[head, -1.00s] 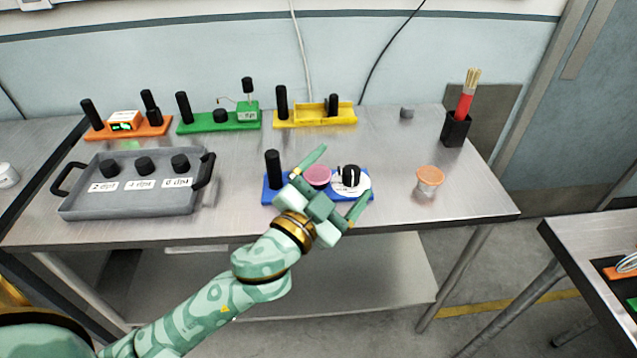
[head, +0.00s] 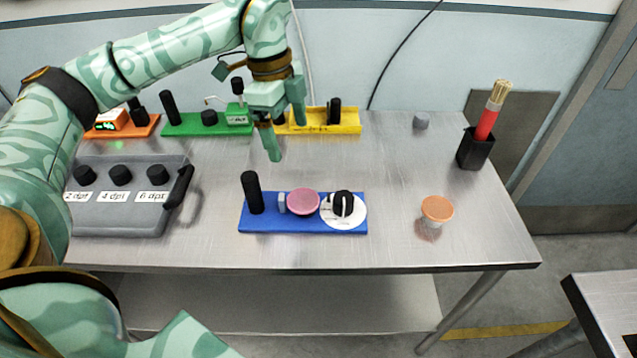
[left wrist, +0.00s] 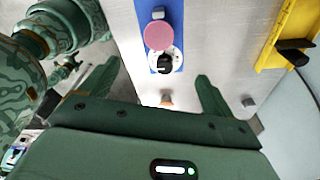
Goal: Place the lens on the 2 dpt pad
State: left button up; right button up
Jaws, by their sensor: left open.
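A round pink disc (head: 303,201), which looks like the lens, sits on the blue module (head: 258,225) between a small pale block and a white dial with a black knob. It also shows in the left wrist view (left wrist: 164,36). The grey tray (head: 125,218) at the left carries several black round pads above white labels. The pad (head: 84,175) over the "2 dpt" label is leftmost and partly beside my arm; nothing lies on it. My left gripper (head: 287,141) is open and empty, raised behind the blue module and pointing down. My right gripper is out of view.
Orange, green (head: 190,128) and yellow (head: 345,122) modules with black posts line the back. A black holder (head: 474,150) with a red brush and an orange-topped cup (head: 437,210) stand right. A grey knob (head: 421,121) is at the back. The table between cup and blue module is clear.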

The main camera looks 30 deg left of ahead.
pick_arm(q)
notch_tip(320, 180, down, 3)
jog(key=s+b, duration=0.1)
jog(key=s, duration=0.1)
jog(key=b, duration=0.1)
send_over(303, 199)
jog(key=a, duration=0.1)
jog(key=f, duration=0.6)
jog(key=shift+s, duration=0.3)
jog(key=shift+s+f, duration=0.1)
jog(key=shift+f, duration=0.7)
jog(key=f, duration=0.1)
jog(key=f+b, duration=0.1)
jog(key=f, duration=0.1)
jog(key=f+b, duration=0.1)
jog(key=f, duration=0.1)
jog(key=shift+w+d, duration=0.3)
jog(key=shift+w, duration=0.1)
jog(key=shift+r, duration=0.1)
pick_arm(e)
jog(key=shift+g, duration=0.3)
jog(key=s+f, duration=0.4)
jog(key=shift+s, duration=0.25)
pick_arm(q)
jog(key=c, duration=1.1)
jog(key=shift+c, duration=0.2)
